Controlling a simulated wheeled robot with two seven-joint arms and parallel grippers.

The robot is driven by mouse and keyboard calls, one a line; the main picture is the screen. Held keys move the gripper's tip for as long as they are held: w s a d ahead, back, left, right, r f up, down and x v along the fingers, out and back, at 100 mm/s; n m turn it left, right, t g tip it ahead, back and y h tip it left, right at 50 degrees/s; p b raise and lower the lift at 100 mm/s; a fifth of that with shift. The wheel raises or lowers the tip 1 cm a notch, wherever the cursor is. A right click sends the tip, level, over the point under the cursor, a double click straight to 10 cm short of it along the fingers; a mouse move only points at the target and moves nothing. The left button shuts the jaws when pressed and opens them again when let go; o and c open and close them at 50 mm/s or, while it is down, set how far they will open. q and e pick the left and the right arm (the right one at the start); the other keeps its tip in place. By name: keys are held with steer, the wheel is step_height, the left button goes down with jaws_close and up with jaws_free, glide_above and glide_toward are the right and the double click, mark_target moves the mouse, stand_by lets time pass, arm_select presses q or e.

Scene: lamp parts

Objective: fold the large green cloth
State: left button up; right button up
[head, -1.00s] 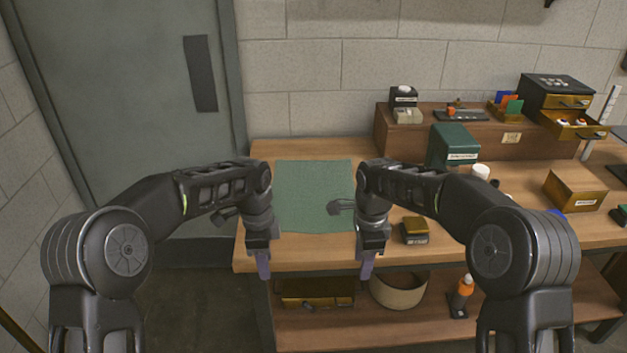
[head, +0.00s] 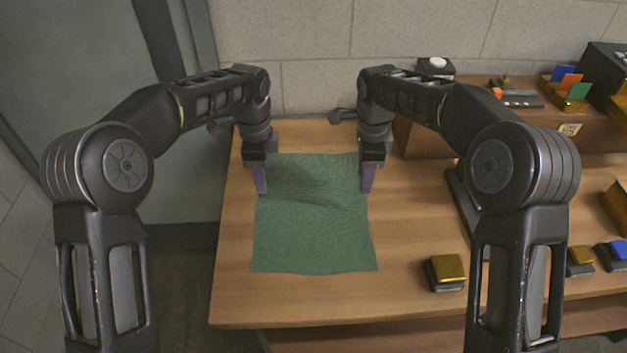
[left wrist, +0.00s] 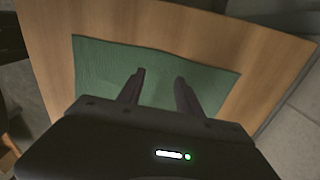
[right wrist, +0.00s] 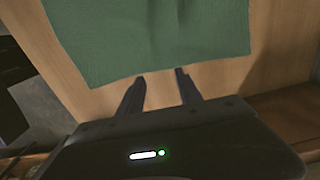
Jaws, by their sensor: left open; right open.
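The large green cloth (head: 312,225) lies spread on the wooden table, with slight ripples in its far half. My left gripper (head: 262,192) is open at the cloth's left edge, towards its far end. In the left wrist view its two fingers (left wrist: 160,77) are apart with green cloth behind them. My right gripper (head: 367,190) is open at the right edge, level with the left one. In the right wrist view its fingers (right wrist: 160,76) point at the cloth's edge (right wrist: 150,40), with wood between them. Neither gripper holds cloth; whether the tips touch it I cannot tell.
The wooden table (head: 300,305) is bare in front of the cloth. A gold-topped block (head: 446,272) stands to the right of it. Other small blocks (head: 580,261) and a wooden riser (head: 425,140) with items are further right. A block wall is behind.

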mark_target(267, 204)
arm_select(q)
steer(key=shift+w+f, duration=0.1)
steer(key=shift+f, duration=3.85)
arm_select(e)
steer(key=shift+w+f, duration=0.1)
steer(key=shift+f, duration=3.8)
arm_select(q)
steer(key=shift+f+b, duration=0.3)
arm_select(e)
steer(key=shift+f, duration=0.3)
arm_select(q)
steer(key=shift+r, duration=0.15)
arm_select(e)
steer(key=shift+r, duration=0.15)
arm_select(q)
jaws_close()
arm_select(e)
jaws_close()
